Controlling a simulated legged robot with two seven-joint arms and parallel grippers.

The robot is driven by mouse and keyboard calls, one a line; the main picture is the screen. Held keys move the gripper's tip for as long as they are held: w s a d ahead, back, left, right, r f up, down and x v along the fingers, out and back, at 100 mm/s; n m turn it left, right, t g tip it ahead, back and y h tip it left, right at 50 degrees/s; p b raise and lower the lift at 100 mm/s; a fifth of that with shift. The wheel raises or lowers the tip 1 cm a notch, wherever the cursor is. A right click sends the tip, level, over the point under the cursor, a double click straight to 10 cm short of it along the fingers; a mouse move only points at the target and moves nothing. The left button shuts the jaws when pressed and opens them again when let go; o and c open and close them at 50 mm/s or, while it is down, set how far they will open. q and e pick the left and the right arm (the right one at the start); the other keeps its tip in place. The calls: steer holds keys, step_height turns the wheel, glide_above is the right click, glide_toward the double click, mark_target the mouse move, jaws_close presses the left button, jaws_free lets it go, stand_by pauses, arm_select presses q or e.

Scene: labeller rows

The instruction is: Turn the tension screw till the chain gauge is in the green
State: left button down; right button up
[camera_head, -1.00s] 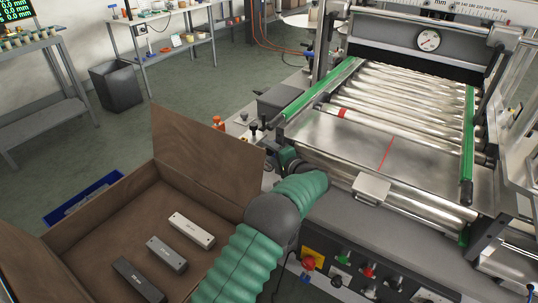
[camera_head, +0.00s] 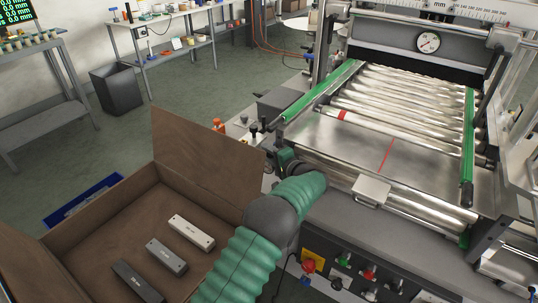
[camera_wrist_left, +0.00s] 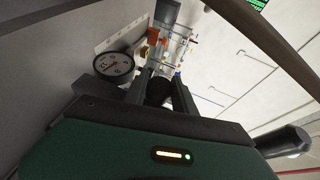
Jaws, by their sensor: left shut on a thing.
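In the left wrist view my left gripper (camera_wrist_left: 160,92) has its two dark fingers on either side of a black round knob (camera_wrist_left: 158,91), which appears to be the tension screw. The fingers are shut on it. A round gauge (camera_wrist_left: 113,63) with a pale face and dark rim sits just left of the fingers. Its face is tilted and small, and I cannot tell whether the needle is in a green zone. In the head view my green-sleeved left arm reaches to the machine's left side, and its fingers and the knob are hidden. My right gripper is not in view.
A roller machine (camera_head: 345,150) with green side rails fills the right. Another dial (camera_head: 428,42) is on its rear crossbar. Coloured buttons (camera_head: 369,273) line its front. An open brown box (camera_head: 115,215) with several bars stands left of my arm. Orange and blue fittings (camera_wrist_left: 153,36) lie beyond the fingers.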

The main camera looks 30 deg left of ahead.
arm_select(q)
steer(key=shift+d+f+m+t+y+b, duration=0.1)
steer(key=shift+f+m+t+y+b, duration=0.4)
steer(key=shift+b, duration=1.05)
steer(key=shift+d+r+m+t+y+b, duration=0.2)
steer(key=shift+y+b, duration=0.65)
steer(key=shift+b, duration=0.75)
steer(key=shift+a+f+m+t+y+b, duration=0.1)
steer(key=shift+f+m+t+y+b, duration=0.4)
steer(key=shift+b, duration=1.05)
steer(key=shift+r+t+y+b, duration=0.3)
steer(key=shift+r+y+b, duration=0.1)
steer(key=shift+y+b, duration=0.45)
steer(key=shift+m, duration=0.3)
steer(key=c, duration=1)
jaws_free()
steer(key=shift+c, duration=0.2)
steer(key=shift+r, duration=0.2)
